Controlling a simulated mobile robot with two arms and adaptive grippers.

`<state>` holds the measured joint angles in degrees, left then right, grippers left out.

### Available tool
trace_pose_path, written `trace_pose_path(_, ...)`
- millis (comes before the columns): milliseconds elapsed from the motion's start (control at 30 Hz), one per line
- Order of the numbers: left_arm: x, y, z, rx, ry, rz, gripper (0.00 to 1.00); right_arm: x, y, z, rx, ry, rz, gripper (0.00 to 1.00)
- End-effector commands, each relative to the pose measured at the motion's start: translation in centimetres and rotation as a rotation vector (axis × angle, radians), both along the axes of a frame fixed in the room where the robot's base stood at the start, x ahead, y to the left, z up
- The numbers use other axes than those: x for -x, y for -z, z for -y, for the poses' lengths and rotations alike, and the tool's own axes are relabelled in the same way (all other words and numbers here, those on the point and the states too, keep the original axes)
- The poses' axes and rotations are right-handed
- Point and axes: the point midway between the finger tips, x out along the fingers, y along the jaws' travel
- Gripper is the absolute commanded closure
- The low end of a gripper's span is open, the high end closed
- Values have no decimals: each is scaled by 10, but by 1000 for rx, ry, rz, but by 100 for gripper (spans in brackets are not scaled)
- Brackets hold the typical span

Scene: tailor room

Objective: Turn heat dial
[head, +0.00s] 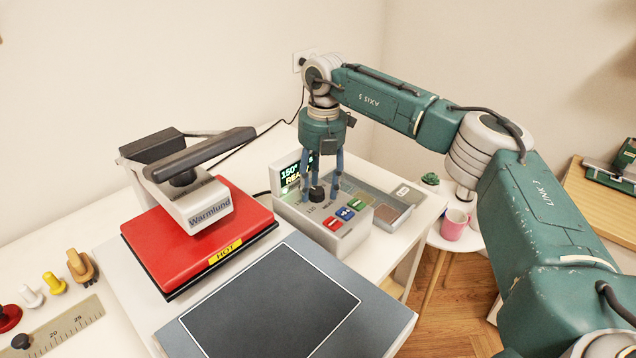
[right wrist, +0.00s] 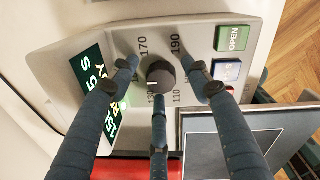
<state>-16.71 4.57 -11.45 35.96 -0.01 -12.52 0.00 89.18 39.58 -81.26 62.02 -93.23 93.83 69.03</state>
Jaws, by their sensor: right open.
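The heat dial (right wrist: 160,78) is a small black knob on a grey control box (head: 340,237). Printed numbers, including 170, 190 and 110, ring it. A white mark shows on its lower left side in the right wrist view. The dial also shows partly in the head view (head: 317,194). My right gripper (head: 321,190) points down over the box, its blue fingers open and spread around the dial. In the right wrist view, the fingers stand apart from the knob at the sides; whether the lower one touches it I cannot tell. My left gripper is not in view.
The box's lit display (head: 290,175) reads 150°, partly hidden by my fingers. Coloured buttons (head: 345,214) sit beside the dial. A red heat press (head: 150,245) marked HOT stands at left, its dark plate (head: 270,305) in front. A pink cup (head: 454,226) stands on a side table.

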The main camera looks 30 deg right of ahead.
Motion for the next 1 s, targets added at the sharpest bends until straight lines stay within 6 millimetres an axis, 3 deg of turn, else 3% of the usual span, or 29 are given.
trace_pose_path(233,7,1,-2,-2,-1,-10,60,0,1,0,0,0,0,54)
trace_pose_path(433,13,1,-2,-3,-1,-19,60,0,0,0,1,1,1,94)
trace_pose_path(767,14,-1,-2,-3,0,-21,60,-1,-1,2,3,-26,2,95)
trace_pose_path(1000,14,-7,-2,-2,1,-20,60,-2,-2,3,4,-149,4,95)
